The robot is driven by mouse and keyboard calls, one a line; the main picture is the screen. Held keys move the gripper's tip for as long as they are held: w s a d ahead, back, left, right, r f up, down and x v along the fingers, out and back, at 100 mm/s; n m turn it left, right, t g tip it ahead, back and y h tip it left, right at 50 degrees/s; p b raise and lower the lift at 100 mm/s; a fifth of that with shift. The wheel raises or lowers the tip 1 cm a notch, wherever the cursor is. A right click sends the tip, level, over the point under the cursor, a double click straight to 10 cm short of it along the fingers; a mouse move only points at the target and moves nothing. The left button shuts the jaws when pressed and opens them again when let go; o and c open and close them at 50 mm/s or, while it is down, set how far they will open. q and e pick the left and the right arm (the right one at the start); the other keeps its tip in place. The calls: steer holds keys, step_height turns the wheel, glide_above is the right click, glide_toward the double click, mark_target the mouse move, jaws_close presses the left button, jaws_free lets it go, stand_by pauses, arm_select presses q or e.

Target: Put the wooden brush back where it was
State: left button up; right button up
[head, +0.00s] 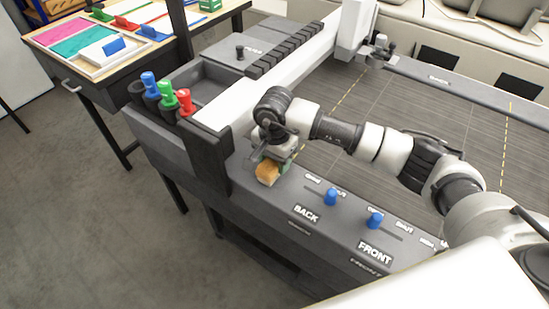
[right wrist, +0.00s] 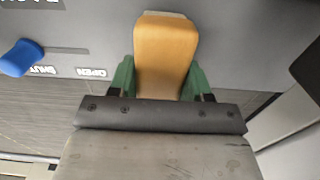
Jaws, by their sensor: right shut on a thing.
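The wooden brush (head: 267,173) is a small tan block at the left end of the grey machine edge, left of the BACK label. In the right wrist view the brush (right wrist: 166,45) shows as an orange-tan block with a pale far end, between green fingers. My right gripper (head: 275,164) is shut on it. It also shows in the right wrist view (right wrist: 161,78). I cannot tell whether the brush touches the grey surface below. My left gripper is not in view.
Two blue knobs (head: 330,197) stand on the grey edge (head: 290,205) right of the brush. Blue, green and red-handled tools (head: 167,95) stand in holders beside an open grey tray (head: 205,82). A white gantry (head: 290,62) crosses the slatted bed (head: 350,170). A worktable (head: 88,72) stands at the back left.

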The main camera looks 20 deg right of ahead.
steer(key=shift+f, duration=0.15)
steer(key=o, duration=0.9)
steer(key=shift+r, duration=0.35)
steer(key=shift+r+b, duration=1.7)
steer(key=shift+r, duration=4.2)
